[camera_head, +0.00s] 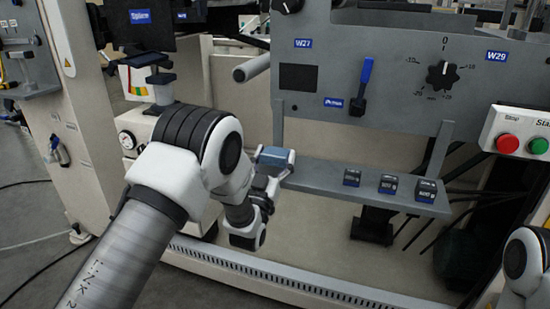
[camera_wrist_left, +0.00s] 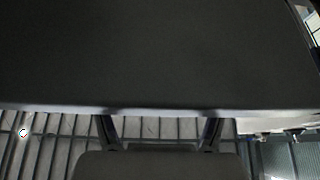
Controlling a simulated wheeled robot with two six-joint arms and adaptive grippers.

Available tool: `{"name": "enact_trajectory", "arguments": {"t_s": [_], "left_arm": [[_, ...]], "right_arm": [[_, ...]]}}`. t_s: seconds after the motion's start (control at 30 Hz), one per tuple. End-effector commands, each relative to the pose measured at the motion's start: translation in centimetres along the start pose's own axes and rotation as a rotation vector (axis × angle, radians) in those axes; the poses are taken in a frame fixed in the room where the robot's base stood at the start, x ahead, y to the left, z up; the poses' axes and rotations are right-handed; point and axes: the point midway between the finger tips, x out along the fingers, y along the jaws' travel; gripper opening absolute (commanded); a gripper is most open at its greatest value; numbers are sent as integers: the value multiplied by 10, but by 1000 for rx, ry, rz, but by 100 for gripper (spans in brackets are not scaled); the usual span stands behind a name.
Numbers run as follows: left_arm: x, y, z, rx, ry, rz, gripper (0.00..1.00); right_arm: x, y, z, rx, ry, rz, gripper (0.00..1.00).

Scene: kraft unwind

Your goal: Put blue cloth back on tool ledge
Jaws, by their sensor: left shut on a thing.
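The blue cloth (camera_head: 273,154) shows as a small folded blue-grey block at the left end of the tool ledge (camera_head: 330,182). My left gripper (camera_head: 276,165) is shut on it, with the ledge just to its right. Whether the cloth touches the ledge cannot be told. In the left wrist view, a large dark surface (camera_wrist_left: 150,55) fills the upper half, and the tips of my left gripper (camera_wrist_left: 160,130) reach up to its lower edge. I cannot tell for sure what that surface is. My right gripper is out of view.
Three small dark blocks with blue labels (camera_head: 387,185) stand on the middle and right of the ledge. A grey panel with a blue lever (camera_head: 361,87) and a black knob (camera_head: 442,75) rises above. A red and green button box (camera_head: 519,137) is at right. The ledge's left part looks clear.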

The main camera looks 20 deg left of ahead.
Motion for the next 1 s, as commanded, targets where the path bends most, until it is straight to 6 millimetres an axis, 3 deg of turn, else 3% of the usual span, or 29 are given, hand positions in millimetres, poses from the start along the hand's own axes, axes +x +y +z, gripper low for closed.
{"name": "enact_trajectory", "arguments": {"t_s": [0.4, 0.43, 0.5, 0.8, 0.93, 1.0], "left_arm": [[-5, 0, 10, 0, 0, 0, 40], [-5, 0, 10, 0, -1, 0, 81], [-5, 0, 10, 0, -1, 0, 99], [-5, 0, 9, 0, -2, 1, 99], [2, 0, -4, 0, -1, 1, 99], [-10, 0, -1, 0, -8, 1, 99]], "right_arm": [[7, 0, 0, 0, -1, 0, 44], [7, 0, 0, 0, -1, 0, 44], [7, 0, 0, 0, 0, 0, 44], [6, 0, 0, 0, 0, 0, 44], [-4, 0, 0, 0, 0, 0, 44], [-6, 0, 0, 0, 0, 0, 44]]}}
